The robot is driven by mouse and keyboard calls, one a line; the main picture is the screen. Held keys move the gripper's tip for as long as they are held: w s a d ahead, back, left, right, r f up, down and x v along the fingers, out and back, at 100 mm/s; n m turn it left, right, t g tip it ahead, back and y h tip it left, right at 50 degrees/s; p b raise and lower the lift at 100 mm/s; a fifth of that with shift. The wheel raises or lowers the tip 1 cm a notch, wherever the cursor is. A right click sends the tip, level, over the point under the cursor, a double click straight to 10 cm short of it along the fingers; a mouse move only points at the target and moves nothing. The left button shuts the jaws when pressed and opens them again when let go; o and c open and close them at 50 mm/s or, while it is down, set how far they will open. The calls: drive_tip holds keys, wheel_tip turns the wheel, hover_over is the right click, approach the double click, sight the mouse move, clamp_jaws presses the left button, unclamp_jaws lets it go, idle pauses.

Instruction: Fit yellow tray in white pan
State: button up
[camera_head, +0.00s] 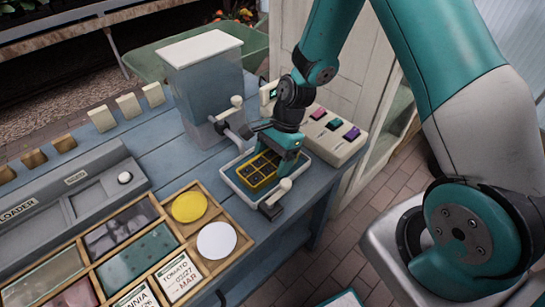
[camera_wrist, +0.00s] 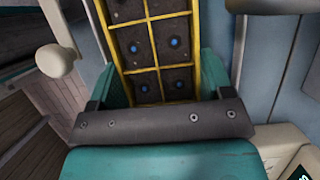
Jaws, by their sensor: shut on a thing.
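The yellow tray (camera_head: 250,181) is a gridded frame with dark soil in its cells. It also shows in the wrist view (camera_wrist: 157,72), where several cells hold blue dots. My gripper (camera_head: 277,150) is shut on the yellow tray, with one teal finger on each side of it in the wrist view (camera_wrist: 163,82). The white pan (camera_head: 228,180) is a shallow white-rimmed pan on the blue table. The tray appears within the pan's outline; I cannot tell whether it rests on the pan's floor or hangs just above. My gripper hides part of the pan's far side.
A dispenser with a clear tank (camera_head: 208,85) and lever stands just behind-left of the pan. A white-knobbed lever (camera_head: 275,200) is at the pan's near right. A button panel (camera_head: 335,140) lies to the right. A wooden compartment box (camera_head: 150,245) fills the front left.

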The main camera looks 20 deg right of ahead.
drive_tip(key=shift+f, duration=0.1)
drive_tip(key=o, duration=1.1)
drive_tip(key=shift+o, duration=0.2)
drive_tip(key=shift+s, duration=0.1)
drive_tip(key=shift+r+p, duration=3.75)
drive_tip(key=shift+r, duration=0.3)
